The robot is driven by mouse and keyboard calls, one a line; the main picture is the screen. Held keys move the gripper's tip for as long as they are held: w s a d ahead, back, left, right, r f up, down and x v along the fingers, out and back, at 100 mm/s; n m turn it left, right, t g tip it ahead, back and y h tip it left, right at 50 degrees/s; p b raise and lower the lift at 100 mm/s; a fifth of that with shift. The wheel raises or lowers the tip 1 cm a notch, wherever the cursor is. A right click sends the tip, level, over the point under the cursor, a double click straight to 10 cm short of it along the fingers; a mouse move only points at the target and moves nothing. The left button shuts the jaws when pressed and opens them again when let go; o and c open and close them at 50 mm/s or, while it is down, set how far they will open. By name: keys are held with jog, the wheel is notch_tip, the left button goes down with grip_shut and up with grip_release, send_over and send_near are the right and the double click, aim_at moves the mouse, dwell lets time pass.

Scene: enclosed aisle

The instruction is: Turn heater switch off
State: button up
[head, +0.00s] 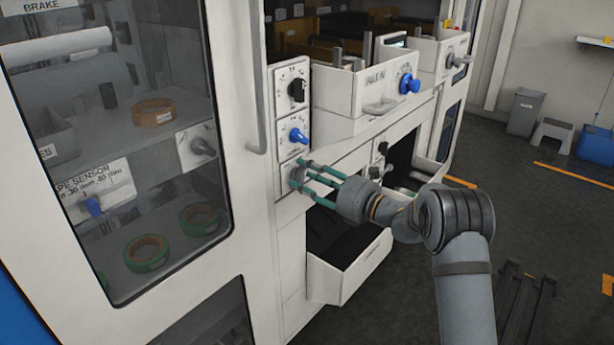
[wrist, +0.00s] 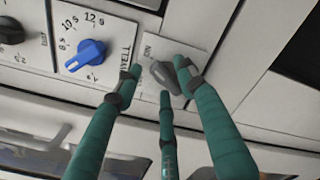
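A grey knob (wrist: 167,75) sits on a small white plate on the machine's front panel, with the word ON beside it in the wrist view. I take it to be the heater switch; its label is not readable. In the head view it is mostly hidden behind the fingers. My gripper (head: 298,175) has three green fingers pointing at the panel. In the wrist view my gripper (wrist: 162,88) is open around the knob. The right finger is close to the knob, perhaps touching, and a gap shows at the left finger.
A blue DWELL knob (head: 298,135) is just above the gripper in the head view, also in the wrist view (wrist: 86,55). A black knob (head: 297,90) is above it. An open drawer (head: 345,272) juts out below my gripper. A door handle (head: 256,85) is at upper left.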

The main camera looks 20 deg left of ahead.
jog(key=shift+c, duration=1.2)
grip_shut()
jog(key=shift+n+b, duration=0.3)
jog(key=shift+b, duration=0.05)
jog(key=n+b, duration=0.2)
jog(key=shift+s+f+b, duration=0.15)
jog(key=shift+f+b, duration=0.1)
jog(key=shift+b, duration=0.15)
jog(key=n+b, duration=0.4)
jog(key=shift+s+a+f, duration=0.1)
jog(key=shift+s+f, duration=0.05)
jog(key=n+b, duration=0.3)
jog(key=b, duration=0.1)
jog(key=shift+s+n+b, duration=0.1)
jog(key=shift+n+b, duration=0.95)
jog(key=shift+n, duration=0.05)
